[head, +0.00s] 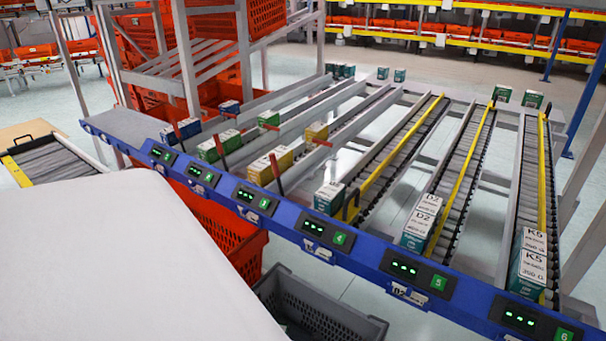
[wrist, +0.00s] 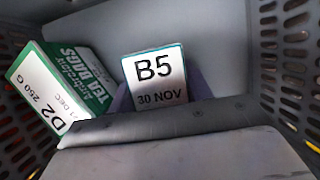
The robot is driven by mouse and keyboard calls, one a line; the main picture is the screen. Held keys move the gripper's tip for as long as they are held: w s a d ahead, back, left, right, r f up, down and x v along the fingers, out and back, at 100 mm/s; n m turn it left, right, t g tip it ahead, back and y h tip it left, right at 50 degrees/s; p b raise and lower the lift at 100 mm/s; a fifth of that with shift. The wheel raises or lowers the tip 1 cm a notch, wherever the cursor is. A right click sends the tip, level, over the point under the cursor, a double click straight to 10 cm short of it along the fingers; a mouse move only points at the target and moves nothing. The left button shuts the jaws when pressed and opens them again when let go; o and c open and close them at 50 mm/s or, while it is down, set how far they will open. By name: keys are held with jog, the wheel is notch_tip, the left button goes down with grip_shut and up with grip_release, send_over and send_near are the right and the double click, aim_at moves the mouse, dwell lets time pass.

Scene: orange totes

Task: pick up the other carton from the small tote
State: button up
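The small grey tote (head: 318,312) stands on the floor in front of the blue rail in the head view; its inside is mostly hidden there. In the wrist view I look down into a grey slatted tote (wrist: 285,50). A white-topped carton marked B5, 30 NOV (wrist: 155,78) is in the centre, right in front of my gripper (wrist: 160,108). A green and white tea-bag carton marked D2, 250 G (wrist: 62,85) lies tilted to its left. Dark bluish shapes flank the B5 carton; I cannot tell whether they are fingers gripping it. My gripper's grey body hides the carton's lower part.
A blue rail (head: 330,235) with numbered displays runs above the tote. Behind it, sloping lanes hold cartons, including D2 (head: 428,204) and K5 (head: 532,262). A red-orange tote (head: 232,245) stands left of the grey one. A white surface fills the lower left.

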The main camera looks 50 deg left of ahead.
jog(key=c, duration=0.6)
jog(key=shift+o, duration=0.2)
jog(key=shift+r, duration=0.15)
